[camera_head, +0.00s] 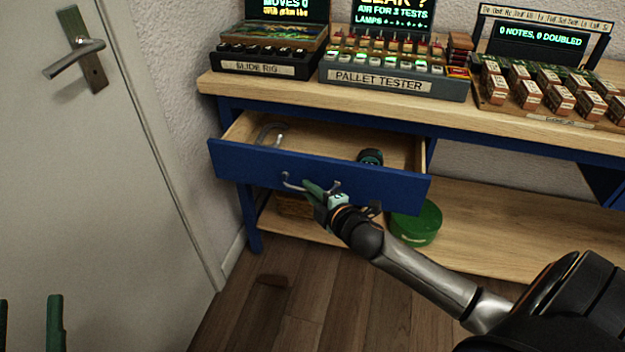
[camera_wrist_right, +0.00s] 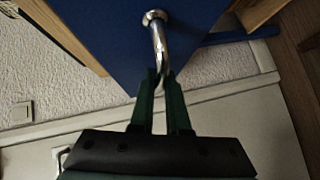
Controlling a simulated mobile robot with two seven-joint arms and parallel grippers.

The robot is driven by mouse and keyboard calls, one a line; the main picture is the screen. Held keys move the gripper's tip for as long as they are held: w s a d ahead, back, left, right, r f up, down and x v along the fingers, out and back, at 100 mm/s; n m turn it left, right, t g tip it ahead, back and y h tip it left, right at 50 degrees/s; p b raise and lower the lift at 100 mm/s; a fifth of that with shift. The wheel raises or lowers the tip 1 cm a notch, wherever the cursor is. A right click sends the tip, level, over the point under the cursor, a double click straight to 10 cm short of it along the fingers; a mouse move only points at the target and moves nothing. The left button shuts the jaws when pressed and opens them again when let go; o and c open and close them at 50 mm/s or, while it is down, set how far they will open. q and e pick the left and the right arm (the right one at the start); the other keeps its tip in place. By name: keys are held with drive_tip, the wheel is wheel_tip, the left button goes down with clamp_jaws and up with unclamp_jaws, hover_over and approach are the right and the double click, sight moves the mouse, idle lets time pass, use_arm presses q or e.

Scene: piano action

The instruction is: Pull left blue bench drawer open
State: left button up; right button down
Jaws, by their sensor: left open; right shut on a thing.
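The left blue bench drawer (camera_head: 320,174) stands pulled out from under the bench, its wooden inside showing. A clamp-like metal thing (camera_head: 270,134) and a dark rounded thing (camera_head: 371,157) lie in it. My right gripper (camera_head: 310,188) is at the drawer front, shut on the curved metal handle (camera_head: 291,184). In the right wrist view, the green fingers (camera_wrist_right: 165,88) close around the handle (camera_wrist_right: 158,40), which is fixed to the blue front (camera_wrist_right: 115,35). My left gripper (camera_head: 30,325) shows only in part at the lower left corner, its green fingers apart and empty.
A slide rig (camera_head: 262,66), a pallet tester (camera_head: 392,82) and a rack of small boxes (camera_head: 550,97) stand on the bench top (camera_head: 310,100). A round green box (camera_head: 416,224) is on the lower shelf (camera_head: 480,242). A door (camera_head: 90,190) is at left.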

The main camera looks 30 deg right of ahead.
use_arm(q)
wheel_tip(320, 180, down, 14)
drive_tip(key=w+a+n+g+y+p, duration=0.1)
drive_tip(key=w+n+g+y+p, duration=0.1)
drive_tip(key=n+g+y, duration=0.2)
drive_tip(key=shift+a+g+y, duration=0.3)
drive_tip(key=shift+g+y, duration=0.2)
drive_tip(key=shift+g, duration=0.1)
use_arm(e)
drive_tip(key=s+a, duration=1)
drive_tip(key=a, duration=0.1)
drive_tip(key=shift+a, duration=0.35)
use_arm(q)
drive_tip(key=shift+w, duration=0.1)
use_arm(e)
drive_tip(key=c, duration=0.9)
unclamp_jaws()
use_arm(q)
drive_tip(key=shift+r, duration=0.1)
